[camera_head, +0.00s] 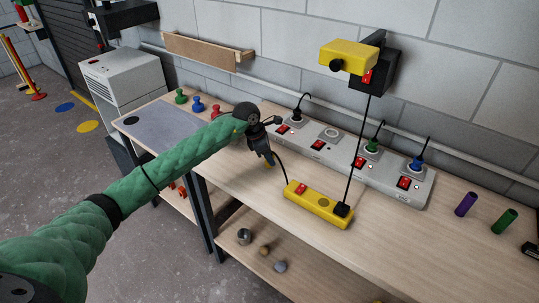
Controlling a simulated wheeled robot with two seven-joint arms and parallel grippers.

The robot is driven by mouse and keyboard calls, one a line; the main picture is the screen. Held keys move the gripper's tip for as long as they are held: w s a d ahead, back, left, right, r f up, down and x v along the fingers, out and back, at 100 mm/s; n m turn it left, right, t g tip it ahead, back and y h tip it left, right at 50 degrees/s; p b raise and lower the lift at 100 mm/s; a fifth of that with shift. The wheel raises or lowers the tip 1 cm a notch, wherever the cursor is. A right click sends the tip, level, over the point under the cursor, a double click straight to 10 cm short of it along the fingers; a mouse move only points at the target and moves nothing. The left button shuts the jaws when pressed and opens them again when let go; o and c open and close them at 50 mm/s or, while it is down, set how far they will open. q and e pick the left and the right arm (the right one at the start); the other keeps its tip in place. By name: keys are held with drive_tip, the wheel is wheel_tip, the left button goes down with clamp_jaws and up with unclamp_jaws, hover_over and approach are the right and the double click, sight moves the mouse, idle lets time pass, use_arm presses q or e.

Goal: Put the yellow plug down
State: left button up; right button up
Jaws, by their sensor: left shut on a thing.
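My left gripper (263,155) reaches in on a green-sleeved arm and is above the workbench, left of the yellow power strip. It is shut on the yellow plug (269,161). Only a small yellow part of the plug shows below the fingers; the rest is hidden. A dark cable runs from near the gripper down to the left end of the yellow power strip (318,203). I cannot tell whether the plug touches the bench (235,168). My right gripper is not in view.
A long grey socket strip (385,186) with red switches holds black, green and blue plugs; one socket (330,133) is empty. A black plug (342,210) sits in the yellow strip, its cable rising to the wall.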

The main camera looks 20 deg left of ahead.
use_arm(q)
drive_tip(key=shift+f, duration=0.45)
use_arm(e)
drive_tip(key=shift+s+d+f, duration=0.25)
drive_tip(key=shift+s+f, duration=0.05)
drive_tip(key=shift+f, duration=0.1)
use_arm(q)
drive_tip(key=shift+f, duration=0.1)
drive_tip(key=shift+f, duration=0.15)
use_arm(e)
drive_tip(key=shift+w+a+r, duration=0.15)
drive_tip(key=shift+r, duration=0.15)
